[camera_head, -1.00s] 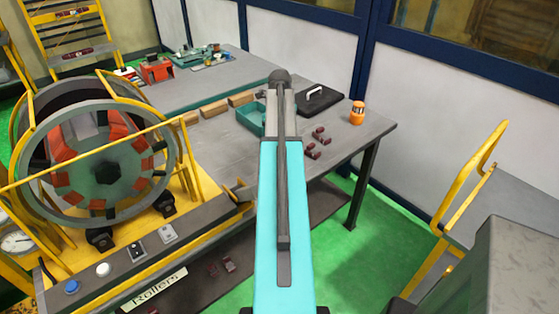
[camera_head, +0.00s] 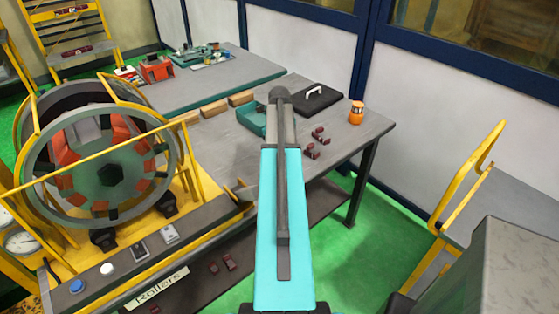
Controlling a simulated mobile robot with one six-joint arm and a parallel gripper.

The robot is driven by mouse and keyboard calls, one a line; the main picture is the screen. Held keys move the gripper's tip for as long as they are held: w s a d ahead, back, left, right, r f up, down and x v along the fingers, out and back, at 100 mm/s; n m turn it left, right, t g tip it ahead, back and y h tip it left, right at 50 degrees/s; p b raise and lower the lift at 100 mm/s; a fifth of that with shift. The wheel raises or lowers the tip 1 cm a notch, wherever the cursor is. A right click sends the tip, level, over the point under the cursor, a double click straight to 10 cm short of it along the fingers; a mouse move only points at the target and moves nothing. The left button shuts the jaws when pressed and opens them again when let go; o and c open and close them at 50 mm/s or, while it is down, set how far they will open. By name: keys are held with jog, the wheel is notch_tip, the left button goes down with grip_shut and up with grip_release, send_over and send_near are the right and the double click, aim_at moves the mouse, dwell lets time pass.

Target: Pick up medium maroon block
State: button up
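Small maroon blocks (camera_head: 319,134) lie on the grey workbench, just right of my arm. Another maroon piece (camera_head: 311,151) lies slightly nearer, close to the bench's front edge. Two more maroon pieces (camera_head: 229,262) lie on the dark lower shelf, left of my arm. They are too small in view to tell which one is medium. My cyan arm link reaches forward from the bottom over the bench edge and hides part of the bench. My gripper is not visible, so its fingers and any contents cannot be seen.
A teal tray (camera_head: 252,118), a black case with a white handle (camera_head: 317,98) and an orange cup (camera_head: 356,113) stand on the bench (camera_head: 362,130). The stator machine (camera_head: 100,165) with yellow rails fills the left. A yellow-railed grey surface (camera_head: 515,190) stands at right. Green floor (camera_head: 385,240) is open between.

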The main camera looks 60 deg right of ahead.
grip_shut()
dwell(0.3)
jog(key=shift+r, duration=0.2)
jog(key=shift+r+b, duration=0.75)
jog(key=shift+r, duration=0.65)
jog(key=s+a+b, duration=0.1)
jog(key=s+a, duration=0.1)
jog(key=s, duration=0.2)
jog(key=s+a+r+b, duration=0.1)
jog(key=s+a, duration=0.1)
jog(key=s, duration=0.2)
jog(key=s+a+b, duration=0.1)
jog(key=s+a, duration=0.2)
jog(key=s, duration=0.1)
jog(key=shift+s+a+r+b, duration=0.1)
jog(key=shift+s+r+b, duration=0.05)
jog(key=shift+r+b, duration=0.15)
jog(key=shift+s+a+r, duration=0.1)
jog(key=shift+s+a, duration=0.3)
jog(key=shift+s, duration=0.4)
